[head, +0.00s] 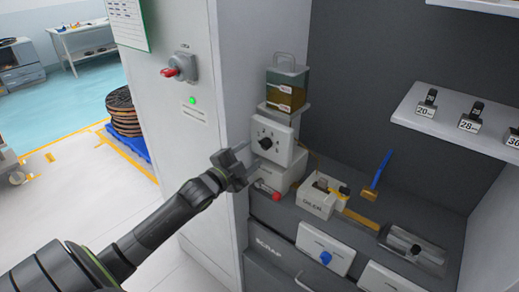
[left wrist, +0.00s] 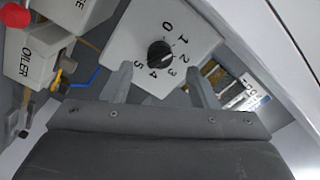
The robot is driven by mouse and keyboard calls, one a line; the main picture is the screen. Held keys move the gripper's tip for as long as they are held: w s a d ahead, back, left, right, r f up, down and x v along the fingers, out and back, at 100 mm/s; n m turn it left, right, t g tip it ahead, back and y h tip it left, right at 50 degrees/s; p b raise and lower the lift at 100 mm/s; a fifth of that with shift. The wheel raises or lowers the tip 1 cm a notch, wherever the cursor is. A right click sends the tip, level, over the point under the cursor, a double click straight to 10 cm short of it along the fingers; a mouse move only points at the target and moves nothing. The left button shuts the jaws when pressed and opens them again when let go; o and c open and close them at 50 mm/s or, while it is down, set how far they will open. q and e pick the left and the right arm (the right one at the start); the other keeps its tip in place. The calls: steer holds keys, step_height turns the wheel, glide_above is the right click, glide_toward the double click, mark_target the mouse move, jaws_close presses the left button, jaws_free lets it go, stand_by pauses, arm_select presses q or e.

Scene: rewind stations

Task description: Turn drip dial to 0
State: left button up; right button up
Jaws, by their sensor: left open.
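The drip dial is a black round knob (head: 266,143) on a white square plate. In the left wrist view the knob (left wrist: 160,55) sits on its plate (left wrist: 127,37) with the numbers 0 to 5 around it. A small light mark shows on the knob, but I cannot tell for sure which number it points to. My left gripper (head: 238,166) is in front of the dial box, at its left. In the left wrist view its two fingers (left wrist: 160,85) are spread apart and empty. The knob lies beyond the fingertips, apart from them. My right gripper is not in view.
An oil tank (head: 286,85) stands above the dial box. A red knob (head: 276,196) is below it. An OILER box (head: 315,200), a blue-handled brush (head: 378,172) and a blue knob (head: 325,257) are to the right. A cabinet wall (head: 180,130) with a red switch stands at left.

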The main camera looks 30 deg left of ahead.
mark_target(262, 147)
arm_select(q)
steer(key=shift+w+d, duration=0.2)
steer(key=shift+w, duration=2.2)
steer(key=shift+c, duration=0.4)
steer(key=c, duration=0.9)
steer(key=shift+n, duration=0.3)
steer(key=n+p, duration=0.1)
steer(key=n, duration=0.2)
steer(key=shift+r+n+p, duration=0.1)
steer(key=shift+n+p, duration=1.15)
steer(key=shift+n, duration=1.35)
steer(key=shift+d, duration=0.1)
